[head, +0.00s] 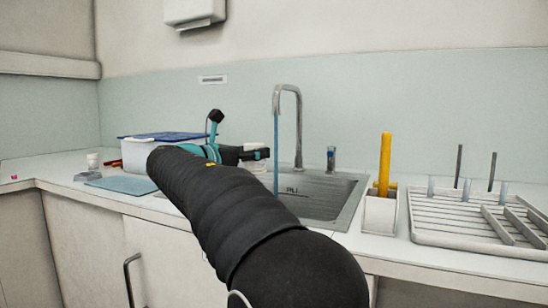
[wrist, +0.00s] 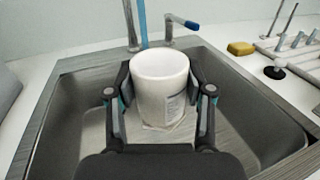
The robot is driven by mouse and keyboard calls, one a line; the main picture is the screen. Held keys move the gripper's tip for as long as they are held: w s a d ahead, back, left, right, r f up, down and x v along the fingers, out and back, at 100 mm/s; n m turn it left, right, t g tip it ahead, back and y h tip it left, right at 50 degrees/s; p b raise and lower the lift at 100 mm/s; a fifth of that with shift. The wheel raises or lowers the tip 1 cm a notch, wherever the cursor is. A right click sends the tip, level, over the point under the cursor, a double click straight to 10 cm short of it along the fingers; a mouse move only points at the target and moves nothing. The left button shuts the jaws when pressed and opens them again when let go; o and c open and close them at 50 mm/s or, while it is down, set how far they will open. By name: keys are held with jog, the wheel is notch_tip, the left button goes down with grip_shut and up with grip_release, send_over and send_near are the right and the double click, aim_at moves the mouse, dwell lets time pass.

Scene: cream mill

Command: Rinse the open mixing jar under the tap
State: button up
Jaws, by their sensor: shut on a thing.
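My gripper (wrist: 158,90) is shut on the white mixing jar (wrist: 160,76), one finger on each side. The jar is upright with an open top and a label on its side, held over the sink (wrist: 75,112). In the head view, my gripper (head: 258,154) and part of the jar (head: 256,167) show just left of the stream. The tap (head: 298,120) is running. Its blue water stream (head: 277,155) falls into the sink. In the wrist view, the stream (wrist: 142,22) shows behind the jar's rim. I cannot tell whether it touches the jar.
A tap lever (wrist: 182,21) with a blue end stands behind the sink. To the right are a white holder (head: 380,213) with a yellow item, a drying rack (head: 470,232) and a yellow sponge (wrist: 241,48). A white tub (head: 136,154) and blue mat (head: 121,184) are at left.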

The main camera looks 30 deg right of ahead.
jog(key=a+r+p, duration=0.1)
jog(key=s+a+r+p, duration=0.1)
jog(key=a+r+p, duration=0.1)
jog(key=shift+s+a+r, duration=0.15)
jog(key=shift+s+a, duration=0.2)
jog(key=shift+d, duration=0.1)
dwell(0.6)
